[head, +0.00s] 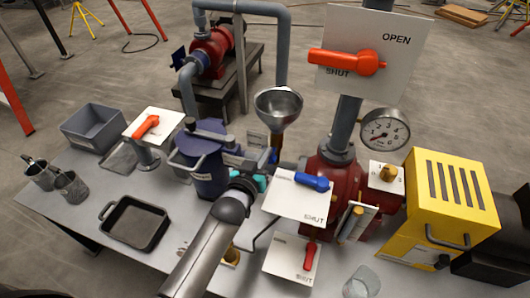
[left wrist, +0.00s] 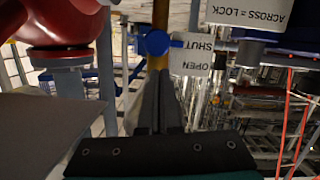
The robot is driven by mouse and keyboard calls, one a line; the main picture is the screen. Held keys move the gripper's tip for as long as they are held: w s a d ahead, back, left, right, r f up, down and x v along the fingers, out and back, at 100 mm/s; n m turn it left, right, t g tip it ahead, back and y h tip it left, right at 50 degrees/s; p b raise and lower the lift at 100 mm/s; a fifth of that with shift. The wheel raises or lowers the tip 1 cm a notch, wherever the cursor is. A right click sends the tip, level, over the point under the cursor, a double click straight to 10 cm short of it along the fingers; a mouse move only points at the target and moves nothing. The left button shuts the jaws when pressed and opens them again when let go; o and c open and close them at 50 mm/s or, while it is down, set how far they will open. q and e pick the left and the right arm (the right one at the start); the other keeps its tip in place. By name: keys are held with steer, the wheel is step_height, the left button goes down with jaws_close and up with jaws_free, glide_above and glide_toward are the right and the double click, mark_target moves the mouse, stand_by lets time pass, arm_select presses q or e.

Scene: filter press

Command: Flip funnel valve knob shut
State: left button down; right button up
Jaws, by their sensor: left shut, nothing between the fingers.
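A small blue valve knob (head: 276,157) shows low on that stem, partly hidden. In the left wrist view the round end of the blue knob (left wrist: 157,42) is beside a white OPEN/SHUT label (left wrist: 192,57), in front of the brass stem (left wrist: 161,18). My left gripper (head: 266,172) is below the funnel, close to the knob. Its fingers (left wrist: 158,80) are shut and empty, with tips just short of the knob in the picture. Contact cannot be told. My right gripper is not in view.
A blue-handled valve plate (head: 290,204) is right of my left gripper. A blue lidded vessel (head: 205,170) is to its left. A red-handled plate (head: 287,262), black tray (head: 135,223) and yellow housing (head: 440,205) share the crowded bench. A pressure gauge (head: 385,129) stands right.

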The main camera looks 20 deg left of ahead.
arm_select(q)
steer(key=r+p+v, duration=0.2)
steer(key=v, duration=0.8)
steer(key=shift+a+r+p, duration=0.2)
steer(key=shift+r+p, duration=0.05)
steer(key=shift+p, duration=0.15)
steer(key=shift+s, duration=0.1)
